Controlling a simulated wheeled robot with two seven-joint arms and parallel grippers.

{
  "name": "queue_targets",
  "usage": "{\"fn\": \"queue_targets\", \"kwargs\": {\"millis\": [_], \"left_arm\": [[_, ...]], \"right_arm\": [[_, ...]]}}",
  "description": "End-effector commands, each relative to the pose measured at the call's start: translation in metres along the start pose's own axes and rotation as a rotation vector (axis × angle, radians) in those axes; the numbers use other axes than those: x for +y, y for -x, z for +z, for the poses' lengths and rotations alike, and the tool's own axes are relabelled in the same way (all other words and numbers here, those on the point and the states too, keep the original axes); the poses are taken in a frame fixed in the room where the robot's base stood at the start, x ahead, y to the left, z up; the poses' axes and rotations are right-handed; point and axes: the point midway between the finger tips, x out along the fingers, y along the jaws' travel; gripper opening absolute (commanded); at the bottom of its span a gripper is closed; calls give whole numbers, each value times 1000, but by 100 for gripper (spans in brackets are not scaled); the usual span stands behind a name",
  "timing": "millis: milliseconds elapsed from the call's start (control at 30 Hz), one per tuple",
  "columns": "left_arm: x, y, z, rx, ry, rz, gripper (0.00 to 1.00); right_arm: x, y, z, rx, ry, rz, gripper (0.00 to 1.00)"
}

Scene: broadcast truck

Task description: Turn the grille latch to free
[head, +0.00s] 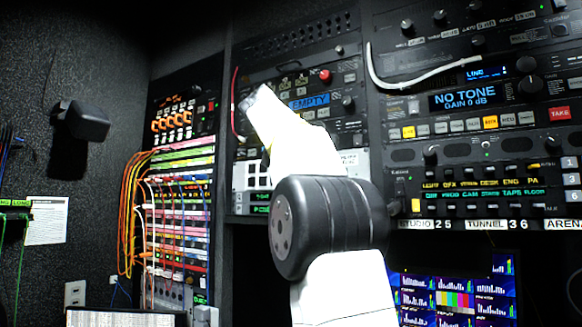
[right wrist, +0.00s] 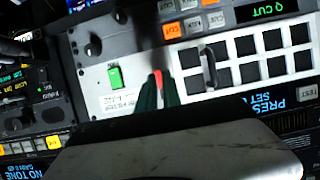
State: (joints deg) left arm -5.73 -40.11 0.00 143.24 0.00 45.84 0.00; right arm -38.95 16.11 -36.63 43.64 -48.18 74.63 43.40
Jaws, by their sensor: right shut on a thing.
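In the right wrist view, my right gripper (right wrist: 158,90) has its dark green fingers closed together at a pale panel (right wrist: 135,62). A small red piece (right wrist: 158,77) shows between the fingertips; most of it is hidden by them. I cannot tell for sure that it is the grille latch, or which way it is turned. A green piece (right wrist: 114,77) sits on the panel just left of the fingers, above a small label I cannot read. In the head view my right arm covers the gripper and this part of the panel. My left gripper is in neither view.
A dark upright handle (right wrist: 208,68) stands right of the fingers, beside black square keys (right wrist: 245,70). A round black knob (right wrist: 92,48) is at the left. In the head view, a white cable (head: 400,82) hangs at the right rack, and orange cables (head: 130,215) hang at the left.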

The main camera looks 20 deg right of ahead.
Motion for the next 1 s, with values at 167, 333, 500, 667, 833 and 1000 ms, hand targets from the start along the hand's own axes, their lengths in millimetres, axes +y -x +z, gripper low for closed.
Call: {"fn": "queue_targets", "kwargs": {"millis": [167, 333, 500, 667, 833, 1000], "left_arm": [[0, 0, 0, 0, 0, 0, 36], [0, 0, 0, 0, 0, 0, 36], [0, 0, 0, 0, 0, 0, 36], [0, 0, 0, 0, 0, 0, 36], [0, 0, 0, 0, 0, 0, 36], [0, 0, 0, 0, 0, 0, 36]], "right_arm": [[-1, -1, 3, -8, 2, 1, 15], [-1, 0, 2, -5, 1, 1, 31], [0, 0, 1, -3, 1, 0, 31], [-1, 8, 0, -1, 1, -3, 31], [-2, 37, 1, -2, 1, -5, 31], [-2, 63, 1, -2, 2, -3, 31]]}}
